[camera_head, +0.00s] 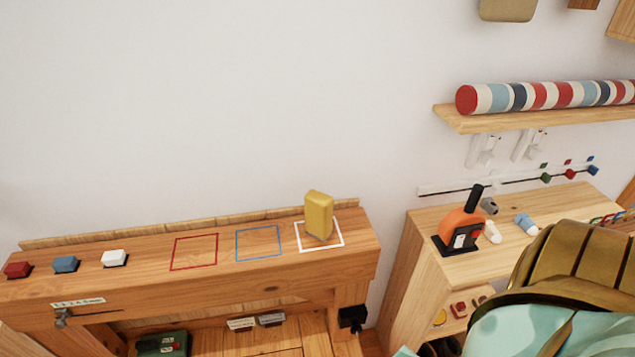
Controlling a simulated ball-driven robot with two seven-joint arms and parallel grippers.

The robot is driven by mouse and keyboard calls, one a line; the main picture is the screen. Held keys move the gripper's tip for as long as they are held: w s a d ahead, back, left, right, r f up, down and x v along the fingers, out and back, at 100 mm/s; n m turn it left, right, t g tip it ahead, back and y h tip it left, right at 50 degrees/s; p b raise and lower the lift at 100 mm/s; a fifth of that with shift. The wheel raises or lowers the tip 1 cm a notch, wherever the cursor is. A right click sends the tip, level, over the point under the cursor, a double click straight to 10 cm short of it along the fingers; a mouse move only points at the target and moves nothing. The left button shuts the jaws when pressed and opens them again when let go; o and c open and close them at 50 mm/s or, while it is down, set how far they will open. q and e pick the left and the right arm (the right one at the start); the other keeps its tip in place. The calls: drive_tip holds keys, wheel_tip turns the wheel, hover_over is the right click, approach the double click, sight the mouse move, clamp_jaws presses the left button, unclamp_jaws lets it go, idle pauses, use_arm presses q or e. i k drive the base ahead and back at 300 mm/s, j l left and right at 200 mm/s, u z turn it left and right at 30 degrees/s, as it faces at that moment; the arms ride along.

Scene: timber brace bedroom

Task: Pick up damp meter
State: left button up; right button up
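No label names the damp meter, so I cannot tell for sure which object it is. A yellow upright block-shaped device (318,213) with a greyish lower end stands inside the white outlined square (339,235) on the timber bench top. An orange device with a black handle and black base (461,229) stands on the low wooden cabinet to the right. Neither of my grippers is in view.
Red (194,252) and blue (258,244) outlined squares on the bench are empty. Red (18,270), blue (66,264) and white (114,258) blocks sit at its left. A gap separates the bench from the cabinet (420,262). A wall shelf (455,118) holds a striped roll (540,96).

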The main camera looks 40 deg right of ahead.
sight(319, 205)
drive_tip(key=k+l, duration=0.15)
drive_tip(key=l, duration=0.25)
drive_tip(key=k+l, duration=0.15)
drive_tip(key=l, duration=0.25)
drive_tip(key=k+l+u, duration=0.1)
drive_tip(key=l, duration=0.3)
drive_tip(key=k+l, duration=0.25)
drive_tip(key=l, duration=0.15)
drive_tip(key=k+l, duration=0.15)
drive_tip(key=l, duration=0.2)
